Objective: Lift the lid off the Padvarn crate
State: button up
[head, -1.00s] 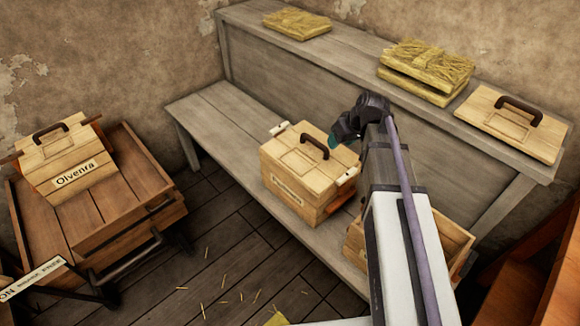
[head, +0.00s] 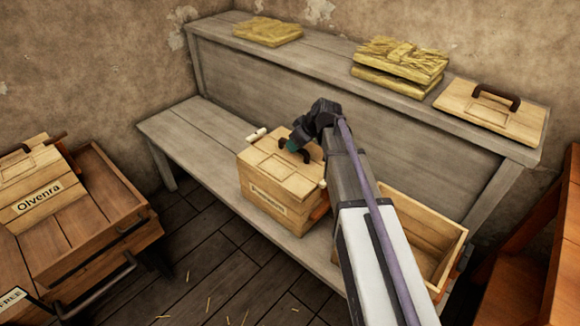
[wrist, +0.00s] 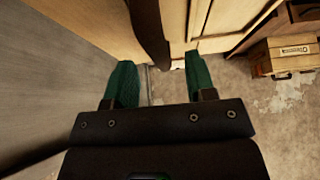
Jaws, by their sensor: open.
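The wooden crate (head: 262,202) stands on the low bench, with its lid (head: 262,162) on. Its front label is too small to read surely; I take it as the Padvarn crate. A dark handle (head: 307,156) rises from the lid, partly hidden by my gripper in the head view. My gripper (head: 293,146) is at this handle, over the lid. In the wrist view its two green fingertips (wrist: 160,80) are apart, and the dark handle (wrist: 150,35) shows in the gap between them. I cannot tell whether they touch it.
An open crate (head: 440,225) stands right of the closed one, partly behind my arm. The upper shelf holds a loose lid (head: 465,112) and straw-coloured pads (head: 400,62). The Olvenra crate (head: 35,185) rests on a wooden cart (head: 100,250) at left. Light toggles sit at the lid's sides.

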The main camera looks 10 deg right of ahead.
jog(key=shift+x, duration=1.05)
jog(key=shift+d+r, duration=0.1)
jog(key=shift+r, duration=0.05)
jog(key=shift+s, duration=0.1)
grip_shut()
